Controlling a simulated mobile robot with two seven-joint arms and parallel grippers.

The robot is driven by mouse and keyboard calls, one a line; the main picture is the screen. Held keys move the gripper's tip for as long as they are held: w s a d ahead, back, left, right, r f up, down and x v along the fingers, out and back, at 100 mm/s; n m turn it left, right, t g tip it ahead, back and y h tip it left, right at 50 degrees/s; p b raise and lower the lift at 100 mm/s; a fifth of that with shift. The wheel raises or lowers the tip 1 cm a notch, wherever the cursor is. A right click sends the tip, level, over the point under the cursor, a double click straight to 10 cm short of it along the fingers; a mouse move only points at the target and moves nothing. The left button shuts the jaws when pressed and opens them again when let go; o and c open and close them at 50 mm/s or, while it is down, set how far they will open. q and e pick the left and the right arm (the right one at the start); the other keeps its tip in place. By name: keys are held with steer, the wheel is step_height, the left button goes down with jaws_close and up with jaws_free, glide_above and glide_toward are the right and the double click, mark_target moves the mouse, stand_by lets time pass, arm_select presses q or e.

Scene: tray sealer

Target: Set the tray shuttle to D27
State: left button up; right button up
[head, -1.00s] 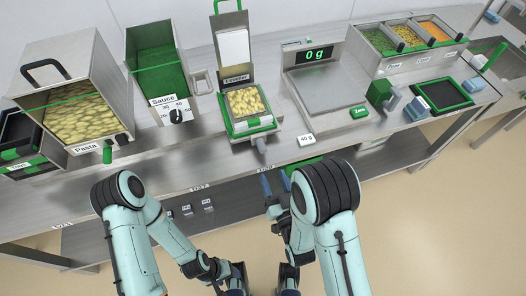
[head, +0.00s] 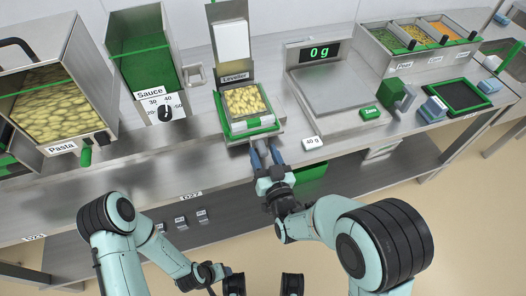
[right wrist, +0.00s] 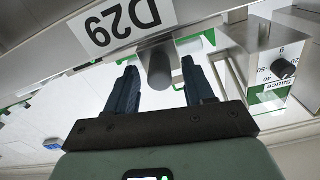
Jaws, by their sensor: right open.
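The tray shuttle (head: 233,128) is a green-edged carrier on the steel bench, below the Leveller. It bears a tray of pale yellow pasta pieces (head: 246,101). Its grey handle (head: 259,146) sticks out toward the bench's front edge and shows as a round bar end in the right wrist view (right wrist: 158,66). My right gripper (head: 266,158) is open, with its blue fingers either side of the handle and gaps showing. A D29 label (right wrist: 116,22) is on the edge beside the handle. The D27 label (head: 191,196) is on the front edge, further left.
The sauce dispenser (head: 148,65) and pasta bin (head: 75,125) stand left of the shuttle. The bench front between D23 (head: 35,237) and the shuttle is largely clear.

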steer(key=shift+w+a, duration=0.25)
steer(key=shift+w, duration=0.4)
arm_select(q)
steer(key=shift+w+f, duration=0.1)
arm_select(e)
jaws_close()
steer(key=s+a, duration=0.2)
steer(key=a, duration=0.4)
steer(key=s+a, duration=0.2)
steer(key=a, duration=0.5)
steer(key=s+a, duration=0.2)
steer(key=a, duration=0.4)
steer(key=shift+s+a+b, duration=0.2)
steer(key=shift+a+b, duration=0.05)
steer(key=shift+b, duration=0.05)
steer(key=shift+s+a, duration=0.25)
steer(key=shift+a, duration=0.45)
arm_select(q)
steer(key=shift+w+a+f, duration=0.2)
steer(key=shift+w+f, duration=0.1)
steer(key=shift+w, duration=0.05)
arm_select(e)
jaws_free()
